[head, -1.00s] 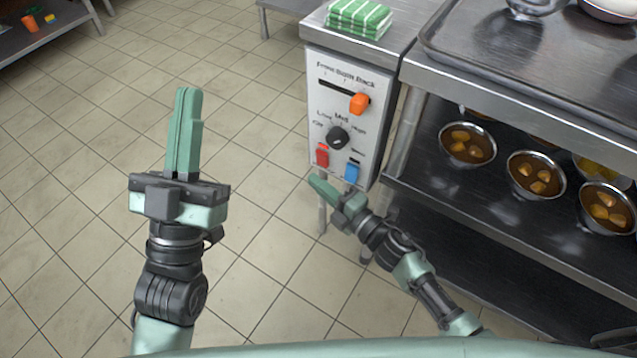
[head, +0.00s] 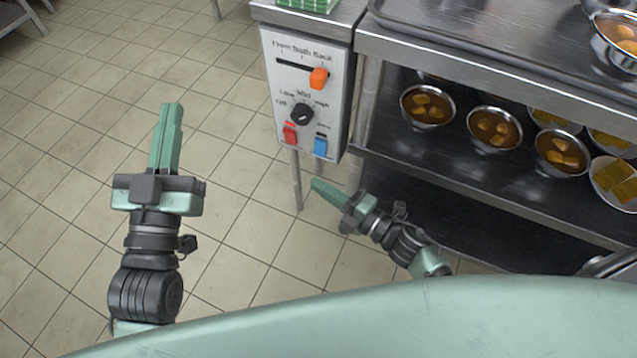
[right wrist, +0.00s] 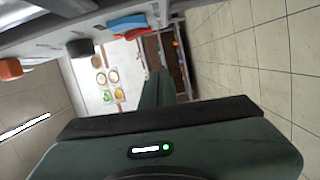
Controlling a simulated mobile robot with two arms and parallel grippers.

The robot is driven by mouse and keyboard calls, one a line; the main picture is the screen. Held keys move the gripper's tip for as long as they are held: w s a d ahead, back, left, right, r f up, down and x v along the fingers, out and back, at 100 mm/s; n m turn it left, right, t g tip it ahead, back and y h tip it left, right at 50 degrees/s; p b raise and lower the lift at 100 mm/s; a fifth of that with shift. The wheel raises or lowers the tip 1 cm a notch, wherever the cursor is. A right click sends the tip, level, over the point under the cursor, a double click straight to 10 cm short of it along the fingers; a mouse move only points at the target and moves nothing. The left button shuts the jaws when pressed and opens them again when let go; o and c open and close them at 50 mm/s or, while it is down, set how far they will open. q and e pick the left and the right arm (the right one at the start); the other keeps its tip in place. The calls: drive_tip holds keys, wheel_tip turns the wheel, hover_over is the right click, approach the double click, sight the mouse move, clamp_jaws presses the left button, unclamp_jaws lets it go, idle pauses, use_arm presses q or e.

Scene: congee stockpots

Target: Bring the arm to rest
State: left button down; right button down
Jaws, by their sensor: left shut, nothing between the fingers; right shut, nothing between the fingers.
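My left gripper (head: 166,140) is shut and empty, pointing up and away over the tiled floor at the left of the head view. My right gripper (head: 322,190) is shut and empty, just below the control panel (head: 289,75) and in front of the lower shelf. Its shut fingers also show in the right wrist view (right wrist: 157,92). The panel carries an orange slider knob (head: 318,78), a black dial (head: 302,114), a red switch (head: 290,134) and a blue switch (head: 320,146). In the head view the right gripper appears apart from the panel.
A steel shelf unit (head: 440,181) at the right holds several bowls of brown food, one nearby (head: 494,128). A tray (head: 470,25) lies on its top. Green striped cloths (head: 308,4) sit above the panel. The tiled floor (head: 70,110) at the left is clear.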

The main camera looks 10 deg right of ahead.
idle(0.3)
